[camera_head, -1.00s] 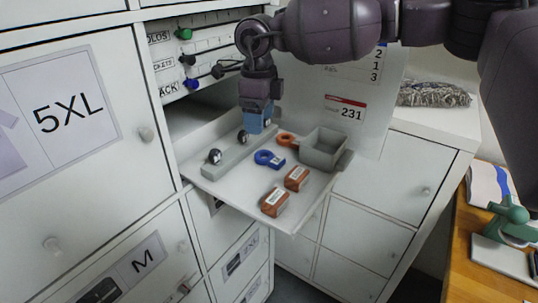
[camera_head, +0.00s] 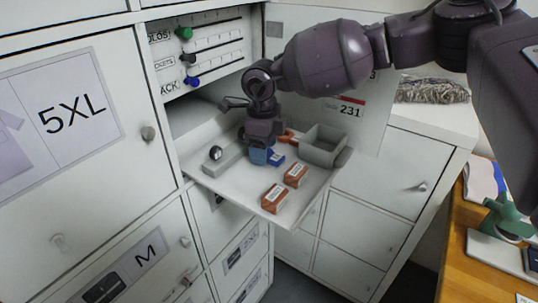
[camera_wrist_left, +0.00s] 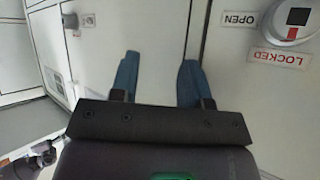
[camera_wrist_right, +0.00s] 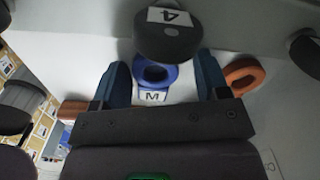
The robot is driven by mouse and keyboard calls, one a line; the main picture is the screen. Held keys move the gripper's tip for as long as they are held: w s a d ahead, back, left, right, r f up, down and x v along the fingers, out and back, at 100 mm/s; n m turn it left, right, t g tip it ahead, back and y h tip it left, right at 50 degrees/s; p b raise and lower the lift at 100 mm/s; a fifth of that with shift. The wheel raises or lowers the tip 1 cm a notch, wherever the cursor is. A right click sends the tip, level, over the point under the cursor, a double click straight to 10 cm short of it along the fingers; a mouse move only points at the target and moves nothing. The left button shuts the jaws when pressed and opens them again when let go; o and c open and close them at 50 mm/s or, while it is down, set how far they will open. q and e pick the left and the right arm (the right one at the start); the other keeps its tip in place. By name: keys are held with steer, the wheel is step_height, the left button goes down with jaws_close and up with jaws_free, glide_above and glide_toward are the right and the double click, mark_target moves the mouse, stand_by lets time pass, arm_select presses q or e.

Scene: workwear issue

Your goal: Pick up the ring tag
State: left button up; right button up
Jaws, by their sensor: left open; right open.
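A blue ring tag (camera_head: 277,160) with a white label lies flat on the pulled-out white shelf. In the right wrist view the blue ring (camera_wrist_right: 170,76), its label reading M, lies between my right fingers with a gap on each side. My right gripper (camera_head: 262,158) is open, pointing down, and partly hides the tag in the head view. An orange ring tag (camera_head: 287,137) lies just behind; it also shows right of the fingers in the right wrist view (camera_wrist_right: 246,74). My left gripper (camera_wrist_left: 158,80) is open and empty before white cabinet doors, outside the head view.
A grey open bin (camera_head: 323,148) stands at right. Two orange-brown blocks (camera_head: 275,198) (camera_head: 296,174) lie toward the shelf's front. A knob labelled 4 (camera_wrist_right: 168,42) is close to my right fingers.

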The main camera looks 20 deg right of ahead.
steer(key=c, duration=0.8)
step_height(320, 180, up, 10)
steer(key=b, duration=0.1)
